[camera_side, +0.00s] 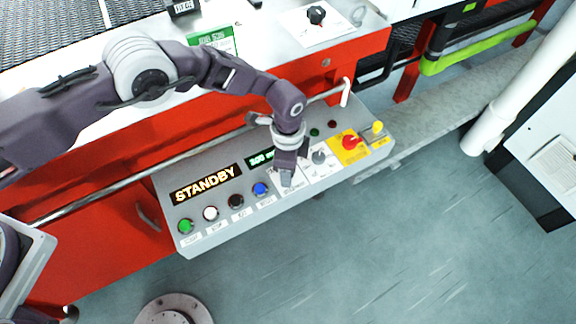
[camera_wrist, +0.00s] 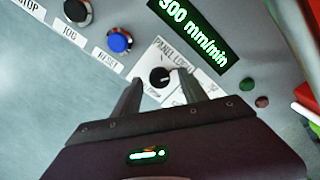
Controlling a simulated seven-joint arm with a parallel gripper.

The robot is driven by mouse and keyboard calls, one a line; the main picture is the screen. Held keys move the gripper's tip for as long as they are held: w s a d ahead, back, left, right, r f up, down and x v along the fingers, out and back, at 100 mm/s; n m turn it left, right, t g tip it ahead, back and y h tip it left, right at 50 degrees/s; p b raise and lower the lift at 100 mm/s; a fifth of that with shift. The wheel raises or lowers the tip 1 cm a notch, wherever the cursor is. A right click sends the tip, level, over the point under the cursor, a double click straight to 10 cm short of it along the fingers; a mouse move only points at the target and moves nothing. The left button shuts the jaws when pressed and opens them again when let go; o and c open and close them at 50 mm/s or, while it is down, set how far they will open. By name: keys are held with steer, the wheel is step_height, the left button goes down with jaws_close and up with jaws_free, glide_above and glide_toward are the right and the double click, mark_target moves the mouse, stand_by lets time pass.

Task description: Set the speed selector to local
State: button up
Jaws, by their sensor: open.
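My gripper (camera_wrist: 162,82) is open over the sloped control panel (camera_side: 220,232), its fingers reaching down towards it. A small black knob (camera_wrist: 160,76) on a white plate shows between the fingertips in the wrist view, with a finger on each side. The plate's print seems to begin "PANEL LOC"; the rest is too small or covered. I cannot tell whether the fingers touch the knob, or where it points. In the side view my gripper (camera_side: 287,179) hides this knob. A grey knob (camera_side: 319,157) on another white plate sits just right of it. I cannot tell which knob is the speed selector.
The "STANDBY" display (camera_side: 206,185) and a row of buttons, including a blue one (camera_side: 260,189), lie left of my gripper. A red knob on a yellow plate (camera_side: 349,147) and a rail (camera_side: 130,180) are nearby.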

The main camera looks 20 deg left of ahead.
step_height(320, 180, up, 7)
steer(key=shift+r, duration=0.1)
stand_by(0.5)
steer(key=shift+w+r, duration=0.1)
steer(key=shift+r, duration=0.15)
steer(key=s+a+r+n+t, duration=0.1)
steer(key=a+r+n, duration=0.1)
steer(key=a+r, duration=0.6)
steer(key=s+a+r+n+t, duration=0.1)
steer(key=a+r+n, duration=0.2)
steer(key=r, duration=0.8)
steer(key=a+r+n, duration=0.2)
steer(key=a+r, duration=0.4)
steer(key=r, duration=0.4)
steer(key=s+a+r+n+t, duration=0.2)
steer(key=s+a+r+n, duration=0.2)
steer(key=s+a+r, duration=0.45)
steer(key=s+a+f+n, duration=0.2)
steer(key=s, duration=0.5)
steer(key=s+a+f+n+t, duration=0.1)
steer(key=s+a+f+n, duration=0.1)
steer(key=s, duration=0.6)
steer(key=shift+s+a+n+t, duration=0.2)
steer(key=shift+s+n+t, duration=0.1)
steer(key=shift+n, duration=0.4)
